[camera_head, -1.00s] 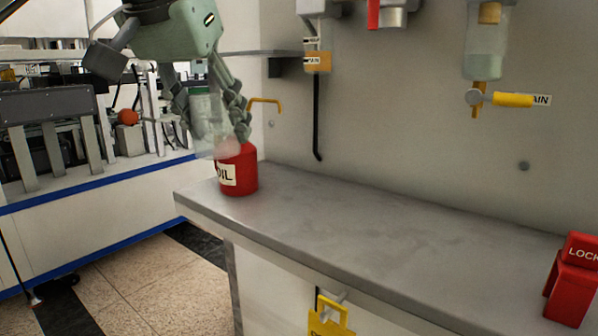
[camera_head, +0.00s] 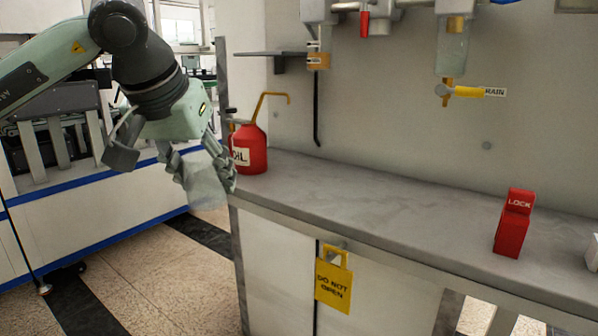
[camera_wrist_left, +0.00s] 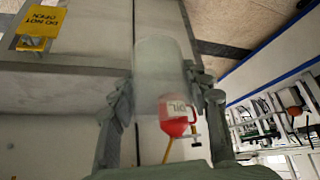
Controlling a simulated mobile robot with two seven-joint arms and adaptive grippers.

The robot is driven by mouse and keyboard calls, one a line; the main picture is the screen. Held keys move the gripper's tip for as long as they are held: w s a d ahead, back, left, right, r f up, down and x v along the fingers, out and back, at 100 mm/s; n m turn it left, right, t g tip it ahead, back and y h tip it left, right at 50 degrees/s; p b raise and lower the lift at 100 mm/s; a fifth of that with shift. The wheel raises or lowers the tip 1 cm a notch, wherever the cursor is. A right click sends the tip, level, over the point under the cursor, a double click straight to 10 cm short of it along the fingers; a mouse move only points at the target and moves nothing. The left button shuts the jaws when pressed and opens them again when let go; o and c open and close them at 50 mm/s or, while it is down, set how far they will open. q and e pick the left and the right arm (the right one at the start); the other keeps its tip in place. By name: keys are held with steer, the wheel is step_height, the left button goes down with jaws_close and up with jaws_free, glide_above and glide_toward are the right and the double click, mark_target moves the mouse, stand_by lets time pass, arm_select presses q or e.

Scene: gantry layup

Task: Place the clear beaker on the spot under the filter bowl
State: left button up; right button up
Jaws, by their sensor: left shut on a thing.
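The clear beaker (camera_head: 207,188) is a see-through cylinder in the fingers of my left gripper (camera_head: 206,172), just off the counter's left end, in front of the red oil can. In the left wrist view the beaker (camera_wrist_left: 160,70) stands between the two fingers (camera_wrist_left: 163,112), which are shut on it. A clear filter bowl (camera_head: 452,48) hangs on the back wall at the upper right, with a yellow-handled drain valve (camera_head: 466,92) below it. The counter (camera_head: 400,205) under it is bare. My right gripper is not in view.
The red oil can (camera_head: 250,152) with a yellow spout stands at the counter's left end. A red lock block (camera_head: 513,222) stands at the right. A smaller amber bowl (camera_head: 318,60) with a black tube hangs at the left. A yellow tag (camera_head: 333,283) hangs below the front edge.

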arm_select(q)
steer(key=s+a+f+p, duration=0.1)
steer(key=s+a+f, duration=0.1)
steer(key=f, duration=0.9)
steer(key=s+a+f+n+y+p, duration=0.1)
steer(key=s+a+f, duration=0.1)
steer(key=f, duration=0.9)
steer(key=shift+s+a+f+n+p, duration=0.3)
steer(key=shift+s+f+p, duration=0.1)
steer(key=shift+s, duration=0.5)
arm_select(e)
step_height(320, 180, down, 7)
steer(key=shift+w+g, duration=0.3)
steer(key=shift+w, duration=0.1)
arm_select(q)
steer(key=shift+w+r, duration=0.1)
steer(key=shift+r, duration=0.05)
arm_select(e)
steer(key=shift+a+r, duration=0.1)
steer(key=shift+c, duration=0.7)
